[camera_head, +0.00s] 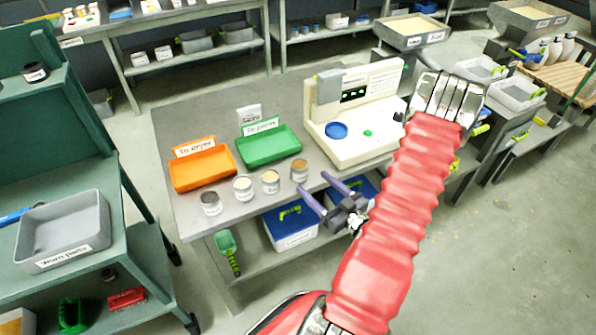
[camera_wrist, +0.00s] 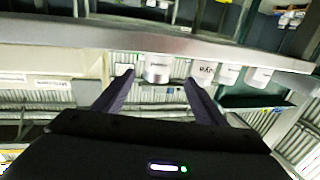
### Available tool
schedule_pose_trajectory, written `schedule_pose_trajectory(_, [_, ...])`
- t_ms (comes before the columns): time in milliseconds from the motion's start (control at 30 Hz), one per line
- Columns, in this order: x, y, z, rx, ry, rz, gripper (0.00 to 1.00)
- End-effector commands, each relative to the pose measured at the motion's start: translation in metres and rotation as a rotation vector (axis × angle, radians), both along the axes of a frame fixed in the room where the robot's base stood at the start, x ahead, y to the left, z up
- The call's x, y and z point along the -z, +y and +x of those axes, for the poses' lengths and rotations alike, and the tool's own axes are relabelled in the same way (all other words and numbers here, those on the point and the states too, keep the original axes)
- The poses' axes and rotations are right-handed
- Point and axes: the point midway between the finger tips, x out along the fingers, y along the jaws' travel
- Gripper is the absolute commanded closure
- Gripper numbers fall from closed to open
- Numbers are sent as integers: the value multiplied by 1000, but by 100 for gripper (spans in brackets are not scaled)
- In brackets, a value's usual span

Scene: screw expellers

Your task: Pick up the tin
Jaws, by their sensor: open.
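Several small open tins stand in a row along the front edge of the grey table. They are a dark-filled tin (camera_head: 211,203), two pale-filled tins (camera_head: 243,188) (camera_head: 270,182) and a brown-filled tin (camera_head: 300,171) at the right end. My gripper (camera_head: 313,183) is open and empty, its purple fingers pointing at the brown-filled tin from the front right. In the wrist view that tin (camera_wrist: 158,71) shows upside down between the spread fingertips (camera_wrist: 160,78). I cannot tell whether the fingers reach past its near side. The task names no particular tin.
An orange tray (camera_head: 203,173) and a green tray (camera_head: 270,147) lie behind the tins. A cream machine (camera_head: 352,138) with a blue dish stands behind and right of the brown-filled tin. Blue bins (camera_head: 291,228) sit on the shelf below. A green cart (camera_head: 140,260) stands left.

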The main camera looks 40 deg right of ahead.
Motion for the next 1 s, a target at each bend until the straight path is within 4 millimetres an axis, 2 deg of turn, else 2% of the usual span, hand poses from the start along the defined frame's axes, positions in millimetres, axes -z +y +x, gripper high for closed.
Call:
schedule_pose_trajectory(300, [0, -1, 31, -3, 0, -1, 35])
schedule_pose_trajectory(767, [0, -2, 36, -1, 0, -1, 35])
schedule_pose_trajectory(1000, [-3, -5, 56, -4, -2, -3, 35])
